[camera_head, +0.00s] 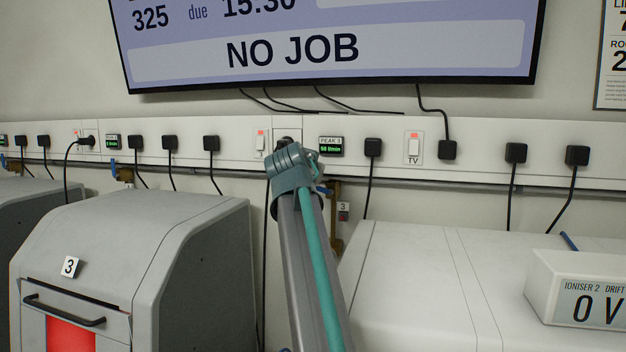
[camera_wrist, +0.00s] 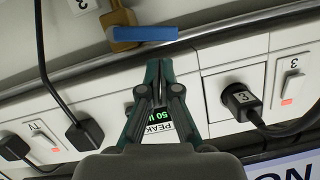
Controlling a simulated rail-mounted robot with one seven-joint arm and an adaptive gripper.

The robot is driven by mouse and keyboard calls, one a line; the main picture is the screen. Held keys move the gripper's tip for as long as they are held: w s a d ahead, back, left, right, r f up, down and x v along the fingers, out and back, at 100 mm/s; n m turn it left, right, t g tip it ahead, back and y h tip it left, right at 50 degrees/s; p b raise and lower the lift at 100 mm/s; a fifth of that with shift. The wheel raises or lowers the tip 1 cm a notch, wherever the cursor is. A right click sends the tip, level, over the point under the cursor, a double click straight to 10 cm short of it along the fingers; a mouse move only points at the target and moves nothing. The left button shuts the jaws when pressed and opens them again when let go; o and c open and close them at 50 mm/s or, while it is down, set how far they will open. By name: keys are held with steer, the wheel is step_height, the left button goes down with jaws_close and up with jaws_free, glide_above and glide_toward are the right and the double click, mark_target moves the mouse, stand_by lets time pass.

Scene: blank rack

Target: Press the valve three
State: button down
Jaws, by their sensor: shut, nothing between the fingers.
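A brass valve (camera_wrist: 122,42) with a flat blue handle (camera_wrist: 145,34) is at the top of the wrist view, by the wall rail. My gripper (camera_wrist: 159,72) is shut and empty. In the wrist view, its fingertips point at the blue handle and appear just apart from it. In the head view my wrist covers most of the gripper.
A white socket panel (camera_head: 480,135) runs along the wall, with black plugs and hanging cables. A PEAK meter (camera_head: 331,146) is beside my wrist. A grey cabinet marked 3 (camera_head: 190,220) stands left, and a white cabinet (camera_head: 430,290) right. A screen (camera_head: 330,50) hangs above.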

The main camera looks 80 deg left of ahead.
steer(key=w+r+b+v, duration=0.1)
steer(key=r+b+v, duration=0.1)
steer(key=v, duration=0.8)
steer(key=shift+d+b, duration=0.2)
steer(key=shift+b, duration=0.15)
steer(key=shift+s, duration=0.15)
